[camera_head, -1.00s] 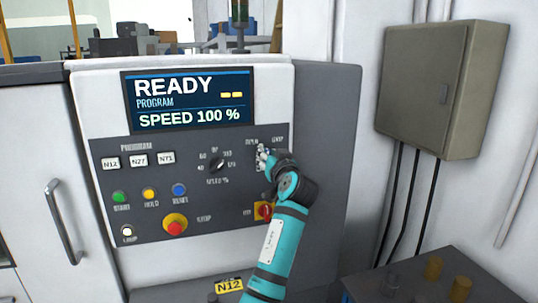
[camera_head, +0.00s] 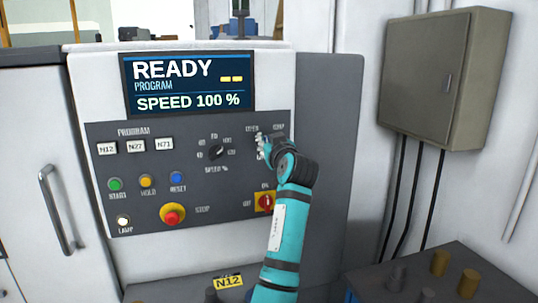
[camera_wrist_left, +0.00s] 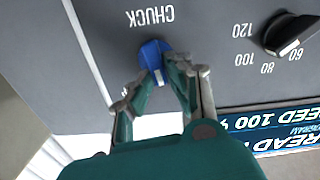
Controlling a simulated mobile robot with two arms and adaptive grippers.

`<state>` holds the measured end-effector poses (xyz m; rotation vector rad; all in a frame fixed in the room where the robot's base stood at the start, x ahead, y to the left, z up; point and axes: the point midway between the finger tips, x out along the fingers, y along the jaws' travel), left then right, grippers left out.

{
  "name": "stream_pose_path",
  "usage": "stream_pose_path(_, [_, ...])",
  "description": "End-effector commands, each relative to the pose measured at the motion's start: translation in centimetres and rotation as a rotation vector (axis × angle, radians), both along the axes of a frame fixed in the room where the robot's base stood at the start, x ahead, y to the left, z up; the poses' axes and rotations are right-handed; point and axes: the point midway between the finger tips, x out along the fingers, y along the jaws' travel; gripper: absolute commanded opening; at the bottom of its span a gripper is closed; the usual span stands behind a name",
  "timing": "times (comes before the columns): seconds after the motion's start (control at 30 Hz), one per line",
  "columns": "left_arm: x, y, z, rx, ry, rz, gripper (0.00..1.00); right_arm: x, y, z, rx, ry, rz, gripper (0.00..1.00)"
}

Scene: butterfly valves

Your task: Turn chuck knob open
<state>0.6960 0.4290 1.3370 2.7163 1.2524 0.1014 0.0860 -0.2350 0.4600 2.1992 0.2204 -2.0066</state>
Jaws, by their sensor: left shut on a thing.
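The blue chuck knob (camera_wrist_left: 152,56), with a pale pointer mark, sits on the grey control panel (camera_head: 106,192) beside the upside-down word CHUCK in the left wrist view. My left gripper (camera_wrist_left: 160,74) has its two fingers around the knob, shut on it. In the head view the same gripper (camera_head: 262,146) is at the panel's upper right, under the position labels. There the knob is mostly hidden behind the fingers. My right gripper is in neither view.
The black speed knob (camera_head: 216,152) is left of my left gripper. A red-and-yellow switch (camera_head: 265,202) is close below it, beside my arm. A red stop button (camera_head: 172,214) is lower left. A grey wall box (camera_head: 430,80) hangs at right.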

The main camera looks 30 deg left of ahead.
Motion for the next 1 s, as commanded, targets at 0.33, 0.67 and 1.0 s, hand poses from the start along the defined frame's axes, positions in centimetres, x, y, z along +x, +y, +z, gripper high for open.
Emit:
stream_pose_path(0.33, [-0.3,0.2,-0.4,-0.16,-0.189,-0.001,0.0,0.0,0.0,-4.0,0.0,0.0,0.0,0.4])
stream_pose_path(0.67, [-0.4,0.3,-0.2,-0.233,-0.277,0.0,0.0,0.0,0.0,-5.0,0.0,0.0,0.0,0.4])
stream_pose_path(1.0, [-0.4,0.3,0.0,-0.245,-0.29,0.0,0.0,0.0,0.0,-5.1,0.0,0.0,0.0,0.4])
